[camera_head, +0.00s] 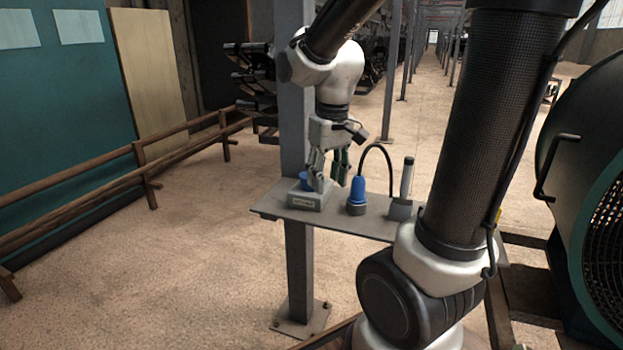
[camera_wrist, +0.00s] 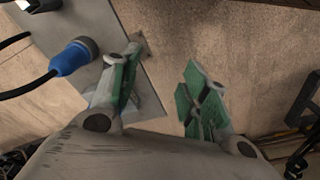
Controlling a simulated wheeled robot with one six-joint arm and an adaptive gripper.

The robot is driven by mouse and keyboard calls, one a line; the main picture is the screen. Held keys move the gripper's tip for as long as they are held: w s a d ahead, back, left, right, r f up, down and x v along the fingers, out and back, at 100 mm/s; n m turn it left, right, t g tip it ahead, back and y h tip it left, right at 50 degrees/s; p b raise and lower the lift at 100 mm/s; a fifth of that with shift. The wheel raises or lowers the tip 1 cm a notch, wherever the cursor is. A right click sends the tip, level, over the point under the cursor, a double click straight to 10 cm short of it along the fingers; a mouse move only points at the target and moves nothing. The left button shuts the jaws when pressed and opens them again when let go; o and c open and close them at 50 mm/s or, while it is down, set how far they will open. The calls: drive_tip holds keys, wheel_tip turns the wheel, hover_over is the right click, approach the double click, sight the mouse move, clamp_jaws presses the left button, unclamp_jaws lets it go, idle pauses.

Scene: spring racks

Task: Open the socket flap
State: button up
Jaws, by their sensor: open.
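The socket is a small grey box (camera_head: 307,201) with a pale label on its front, standing at the left end of a grey shelf (camera_head: 375,223). Its blue flap (camera_head: 306,181) shows at the top, partly covered by my gripper; I cannot tell its angle. My gripper (camera_head: 331,182) is open, with green finger pads, pointing down over the socket's right side. I cannot tell whether a finger touches the flap.
A blue plug (camera_head: 357,193) with a black cable stands right of the socket; it also shows in the wrist view (camera_wrist: 72,57). A grey tool with an upright handle (camera_head: 405,180) is further right. A steel post (camera_head: 297,110) rises behind the socket.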

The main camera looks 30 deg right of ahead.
drive_tip(key=shift+s+r, duration=0.15)
drive_tip(key=shift+s, duration=0.25)
drive_tip(key=s+r+t, duration=0.2)
drive_tip(key=s+r, duration=0.3)
drive_tip(key=s, duration=0.5)
drive_tip(key=shift+s+d+t, duration=0.2)
drive_tip(key=shift+d+t, duration=0.1)
drive_tip(key=shift+t, duration=0.1)
drive_tip(key=shift+o, duration=0.2)
drive_tip(key=shift+s+r+t, duration=0.15)
drive_tip(key=shift+r+t, duration=0.15)
drive_tip(key=shift+r, duration=0.05)
drive_tip(key=shift+a, duration=0.1)
